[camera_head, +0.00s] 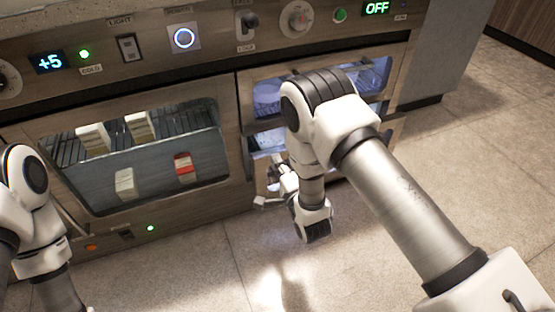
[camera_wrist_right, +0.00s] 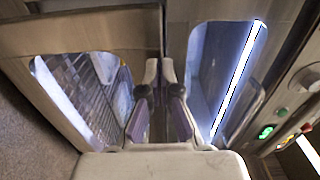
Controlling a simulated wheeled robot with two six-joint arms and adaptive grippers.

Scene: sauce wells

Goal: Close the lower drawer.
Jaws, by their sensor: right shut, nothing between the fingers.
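The lower drawer (camera_head: 266,142) is in the right part of the metal unit, under the upper drawer (camera_head: 268,97); my right arm covers much of both. My right gripper (camera_head: 273,176) is low in front of the lower drawer, shut and empty. In the right wrist view the picture is turned: the lower drawer's windowed front (camera_wrist_right: 110,38) is on the left and the upper drawer (camera_wrist_right: 225,65) on the right. The shut fingers (camera_wrist_right: 158,75) point at the seam between them. Contact and how far the drawer stands out cannot be told. My left gripper is out of view.
A windowed compartment (camera_head: 75,190) with several small boxes fills the unit's left part. The control panel (camera_head: 210,35) with knobs and lights runs along the top. The tiled floor (camera_head: 460,160) is clear at the right.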

